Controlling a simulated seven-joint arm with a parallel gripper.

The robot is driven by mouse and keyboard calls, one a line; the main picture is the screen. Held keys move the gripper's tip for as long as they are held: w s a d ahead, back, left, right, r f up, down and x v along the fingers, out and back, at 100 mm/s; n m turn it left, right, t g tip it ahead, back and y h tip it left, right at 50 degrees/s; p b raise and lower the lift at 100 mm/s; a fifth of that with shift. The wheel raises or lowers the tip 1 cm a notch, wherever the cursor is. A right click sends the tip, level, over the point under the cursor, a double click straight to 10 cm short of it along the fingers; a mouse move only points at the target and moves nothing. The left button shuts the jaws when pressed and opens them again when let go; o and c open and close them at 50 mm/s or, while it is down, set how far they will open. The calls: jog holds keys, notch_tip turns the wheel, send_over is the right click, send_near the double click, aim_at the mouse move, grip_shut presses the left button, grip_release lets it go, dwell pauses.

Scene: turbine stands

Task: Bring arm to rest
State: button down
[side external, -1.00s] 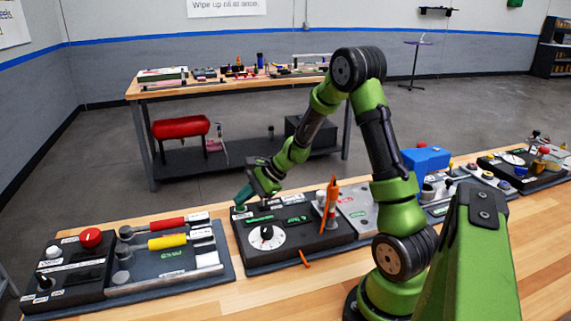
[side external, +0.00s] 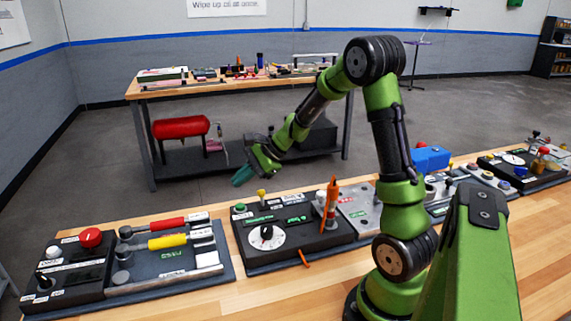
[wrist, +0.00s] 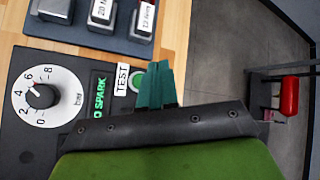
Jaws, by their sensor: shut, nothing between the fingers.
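My gripper (side external: 242,177) is in the side external view, raised above the back edge of the bench and clear of the panels. Its teal fingers are together and hold nothing. In the wrist view the shut fingers (wrist: 157,86) show at the middle, in front of part of a green button (wrist: 137,80) beside a TEST label. The black dial panel (side external: 320,236) with a white dial (side external: 267,236) lies below and in front of the gripper. The same dial (wrist: 42,95) shows at the left of the wrist view.
A panel with red and yellow handles (side external: 168,242) stands left of the dial panel. An upright orange tool (side external: 330,198) stands on the dial panel's right. A blue block (side external: 431,158) is farther right. A second table (side external: 200,85) is behind. Air around my gripper is free.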

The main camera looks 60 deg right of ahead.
jog(key=s+a+r+n+h, duration=0.1)
jog(key=s+a+r+n, duration=0.4)
jog(key=s+a+n, duration=0.3)
jog(key=s+a+r+n+g+h, duration=0.1)
jog(key=s+a+r+n, duration=0.5)
jog(key=s+a+n, duration=0.3)
jog(key=shift+s+a+n, duration=0.3)
jog(key=shift+s+a, duration=0.3)
jog(key=shift+s, duration=0.45)
dwell(0.4)
